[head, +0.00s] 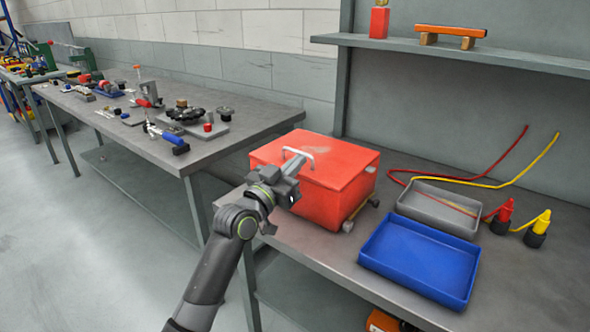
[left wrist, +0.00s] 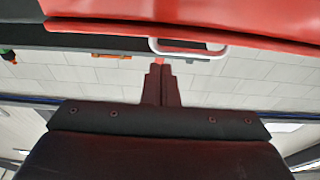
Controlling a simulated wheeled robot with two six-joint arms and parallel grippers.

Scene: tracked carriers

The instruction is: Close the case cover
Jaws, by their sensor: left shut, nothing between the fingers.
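The red case (head: 330,205) stands on the grey bench, its red cover (head: 335,153) lying over the top and looking down flat. I cannot tell whether it is fully seated. A pale handle (head: 298,152) stands on the cover near its left edge; it also shows in the left wrist view (left wrist: 188,48). My left gripper (head: 299,162) is shut and empty, its fingertips close to the handle; contact cannot be told. In the left wrist view the shut fingers (left wrist: 162,68) point toward the handle and red cover. My right gripper is not in view.
Right of the case are a grey tray (head: 440,212), a blue tray (head: 420,262), and red (head: 503,213) and yellow (head: 540,223) plugs with cables. A shelf (head: 500,58) hangs above. A second bench (head: 240,125) with tools stands at left.

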